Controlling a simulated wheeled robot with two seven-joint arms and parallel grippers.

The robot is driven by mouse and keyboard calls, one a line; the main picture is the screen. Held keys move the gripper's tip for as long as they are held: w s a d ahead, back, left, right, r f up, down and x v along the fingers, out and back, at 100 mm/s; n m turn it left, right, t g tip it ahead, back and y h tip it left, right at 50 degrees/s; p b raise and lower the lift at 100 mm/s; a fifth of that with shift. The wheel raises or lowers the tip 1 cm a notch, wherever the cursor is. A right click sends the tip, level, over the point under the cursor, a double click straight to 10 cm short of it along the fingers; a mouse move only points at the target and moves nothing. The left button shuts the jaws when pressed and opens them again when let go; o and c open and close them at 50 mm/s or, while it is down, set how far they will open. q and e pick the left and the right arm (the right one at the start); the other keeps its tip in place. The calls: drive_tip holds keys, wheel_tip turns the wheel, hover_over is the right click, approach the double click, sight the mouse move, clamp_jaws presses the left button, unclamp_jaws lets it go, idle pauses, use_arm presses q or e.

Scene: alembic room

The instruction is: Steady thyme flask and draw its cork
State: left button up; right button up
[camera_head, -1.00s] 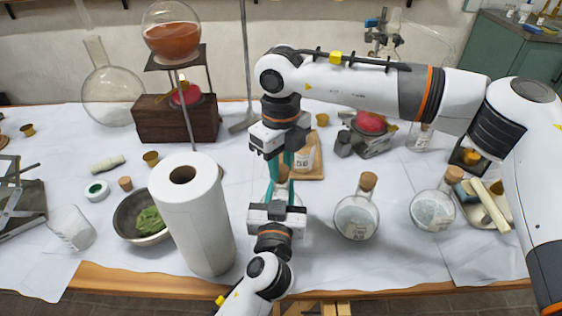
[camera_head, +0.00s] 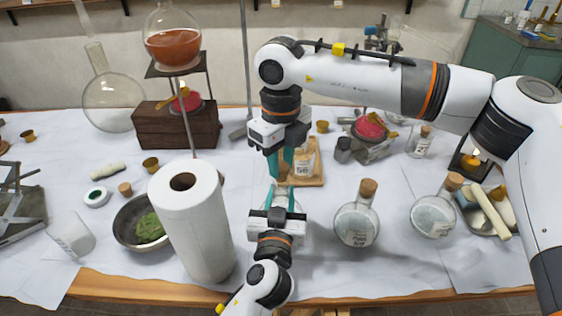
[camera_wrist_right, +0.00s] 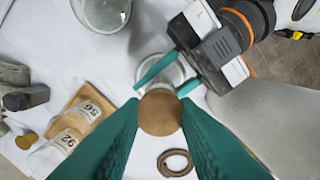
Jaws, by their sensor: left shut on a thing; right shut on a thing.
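The cork (camera_wrist_right: 160,112) is round and brown, held between the green fingers of my right gripper (camera_wrist_right: 160,125). In the head view my right gripper (camera_head: 281,165) points down over my left gripper (camera_head: 277,200). The left gripper, coming up from below, is shut on the neck of the clear thyme flask, whose glass (camera_wrist_right: 172,72) shows partly behind the left fingers in the right wrist view. Most of the flask is hidden in the head view by the left gripper. The cork is above the flask mouth; whether it is fully clear of the neck I cannot tell.
Two corked round flasks (camera_head: 357,222) (camera_head: 434,214) stand to the right. A paper roll (camera_head: 200,235) and a bowl of herbs (camera_head: 140,222) stand left. A wooden board (camera_head: 318,180) with labelled bottles is behind. A brown ring (camera_wrist_right: 175,162) lies near the flask.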

sight(281, 167)
drive_tip(key=shift+r, duration=1.05)
idle(0.8)
use_arm(q)
drive_tip(key=o, duration=1.1)
drive_tip(key=shift+c, duration=0.2)
use_arm(e)
drive_tip(key=shift+r+p, duration=1.15)
drive_tip(key=shift+r, duration=0.85)
use_arm(q)
drive_tip(key=s+a+r, duration=0.1)
drive_tip(key=s+r, duration=0.1)
drive_tip(key=s, duration=1)
drive_tip(key=shift+a, duration=0.1)
use_arm(e)
drive_tip(key=shift+f, duration=0.1)
